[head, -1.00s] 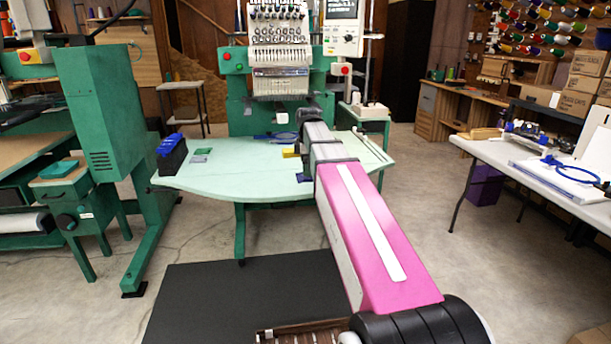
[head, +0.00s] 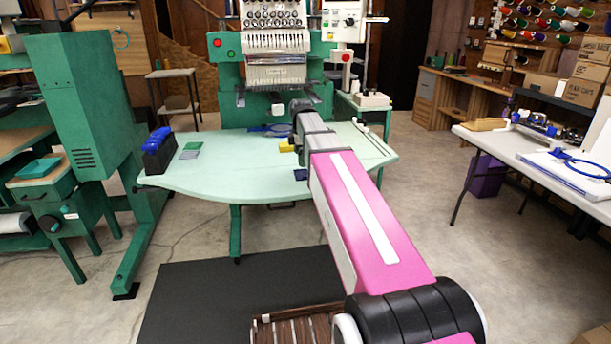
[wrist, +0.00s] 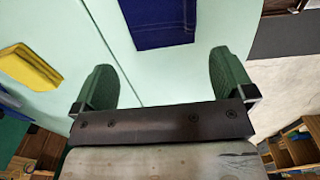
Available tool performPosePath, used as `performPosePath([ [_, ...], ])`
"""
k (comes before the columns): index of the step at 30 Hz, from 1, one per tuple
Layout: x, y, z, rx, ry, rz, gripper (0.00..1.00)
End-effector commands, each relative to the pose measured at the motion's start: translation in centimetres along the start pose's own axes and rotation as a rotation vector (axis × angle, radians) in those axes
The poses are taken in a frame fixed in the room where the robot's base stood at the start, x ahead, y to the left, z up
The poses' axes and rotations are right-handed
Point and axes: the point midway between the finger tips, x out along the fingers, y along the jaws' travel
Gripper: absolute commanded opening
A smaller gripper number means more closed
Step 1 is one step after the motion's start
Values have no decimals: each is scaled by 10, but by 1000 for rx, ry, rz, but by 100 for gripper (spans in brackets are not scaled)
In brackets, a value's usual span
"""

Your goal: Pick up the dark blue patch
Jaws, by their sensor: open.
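The dark blue patch (head: 301,174) lies flat near the front edge of the pale green table (head: 225,178), just left of my arm in the head view. In the wrist view the dark blue patch (wrist: 158,24) is at the top, cut off by the frame edge, with lighter stitching along its right side. My gripper (wrist: 163,80) is open, with its two green fingers spread wide and nothing between them. The patch appears beyond the fingertips, between their two lines and apart from both. In the head view my arm hides most of the gripper.
A yellow piece (head: 286,146) lies left of my arm, also seen in the wrist view (wrist: 30,68). A black holder with blue tops (head: 158,152) and green and grey patches (head: 190,150) sit at the table's left. The embroidery machine (head: 275,65) stands behind. The table's left-middle is clear.

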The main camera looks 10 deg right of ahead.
Motion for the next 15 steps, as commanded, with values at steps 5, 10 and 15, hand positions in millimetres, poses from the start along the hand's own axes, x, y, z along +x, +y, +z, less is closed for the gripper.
performPosePath([
  [5, 12, 0, 0, 0, 0, 0, 100],
  [10, 25, -2, 2, 0, 0, -1, 100],
  [15, 47, -3, 3, 0, 0, -2, 100],
])
